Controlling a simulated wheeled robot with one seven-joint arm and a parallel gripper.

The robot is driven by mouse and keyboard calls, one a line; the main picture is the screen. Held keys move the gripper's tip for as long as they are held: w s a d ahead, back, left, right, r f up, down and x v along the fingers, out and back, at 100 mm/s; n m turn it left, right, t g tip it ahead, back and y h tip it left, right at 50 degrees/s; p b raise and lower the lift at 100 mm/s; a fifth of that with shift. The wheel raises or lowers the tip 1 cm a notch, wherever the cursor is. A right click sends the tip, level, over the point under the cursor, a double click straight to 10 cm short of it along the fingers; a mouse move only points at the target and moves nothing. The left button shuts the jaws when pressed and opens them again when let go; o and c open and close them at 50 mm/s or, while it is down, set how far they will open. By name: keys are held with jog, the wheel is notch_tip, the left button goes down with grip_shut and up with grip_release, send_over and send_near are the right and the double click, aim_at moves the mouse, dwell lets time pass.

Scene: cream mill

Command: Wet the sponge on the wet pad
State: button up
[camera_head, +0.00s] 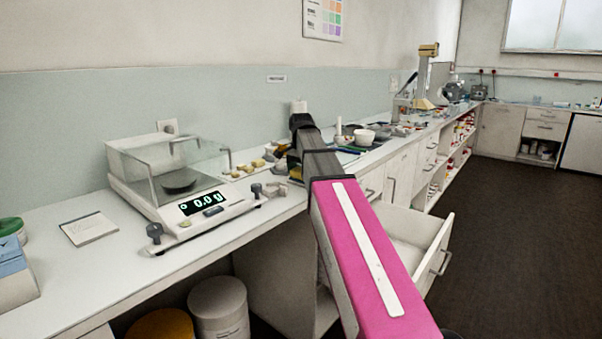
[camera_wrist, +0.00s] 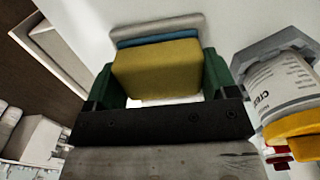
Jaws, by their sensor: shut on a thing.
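A yellow sponge (camera_wrist: 158,68) sits between the two green fingers of my gripper (camera_wrist: 160,78) in the wrist view. My gripper is shut on it. A flat grey and blue piece (camera_wrist: 158,30) lies just beyond the sponge on the pale worktop; it may be the wet pad, but I cannot tell for sure. I cannot tell whether the sponge touches it. In the head view my arm covers most of the gripper, and only a small bit of yellow shows beside the arm over the bench.
In the wrist view a labelled jar with a yellow cap (camera_wrist: 290,95) is close at the right. In the head view a balance (camera_head: 175,180) reading 0.0 g stands left of my arm. A white mortar (camera_head: 364,137) stands behind it. An open drawer (camera_head: 425,245) juts out at the right.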

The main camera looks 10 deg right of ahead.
jog(key=shift+r, duration=3.45)
